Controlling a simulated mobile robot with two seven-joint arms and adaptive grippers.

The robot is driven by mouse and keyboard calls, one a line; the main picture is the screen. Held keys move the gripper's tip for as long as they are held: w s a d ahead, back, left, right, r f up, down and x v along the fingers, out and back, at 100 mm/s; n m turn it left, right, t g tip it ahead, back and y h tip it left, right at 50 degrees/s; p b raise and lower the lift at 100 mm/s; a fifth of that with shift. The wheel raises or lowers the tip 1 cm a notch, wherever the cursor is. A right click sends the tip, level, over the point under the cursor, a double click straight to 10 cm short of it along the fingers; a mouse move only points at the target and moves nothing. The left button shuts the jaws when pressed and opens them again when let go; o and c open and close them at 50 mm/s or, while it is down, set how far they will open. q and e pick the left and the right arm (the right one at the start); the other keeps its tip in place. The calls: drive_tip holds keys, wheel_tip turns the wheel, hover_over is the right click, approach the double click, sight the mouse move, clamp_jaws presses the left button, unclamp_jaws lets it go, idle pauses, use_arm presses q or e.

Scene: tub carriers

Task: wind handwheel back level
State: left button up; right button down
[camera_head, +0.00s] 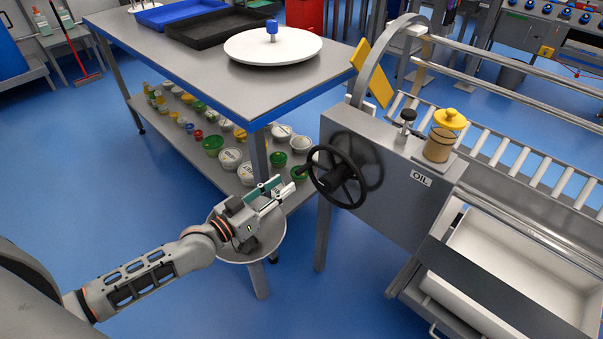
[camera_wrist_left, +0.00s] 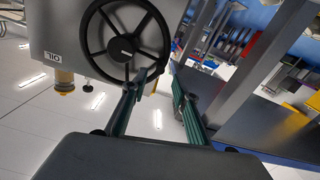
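The black handwheel (camera_head: 320,186) is mounted on the left end of a grey box marked OIL (camera_head: 393,190). In the left wrist view the spoked wheel (camera_wrist_left: 92,38) shows nearly face-on. My left gripper (camera_head: 283,189) is just left of the wheel, and its fingers point at the rim. In the left wrist view the gripper (camera_wrist_left: 160,78) has its two green-padded fingers apart, with nothing seen between them. One fingertip overlaps the wheel's lower right rim there; I cannot tell whether it touches. A white tub (camera_head: 484,243) sits in the carrier at right. My right gripper is not in view.
A steel table (camera_head: 190,62) with black and blue trays and a white turntable (camera_head: 272,47) stands behind; its lower shelf holds several pots. A round pale stool or basin (camera_head: 262,249) is below my left gripper. A yellow-lidded jar (camera_head: 441,140) stands on the box.

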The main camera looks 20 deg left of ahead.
sight(299, 169)
use_arm(q)
drive_tip(key=shift+b+x, duration=0.55)
drive_tip(key=shift+x, duration=3.35)
drive_tip(key=shift+a+r, duration=0.1)
clamp_jaws()
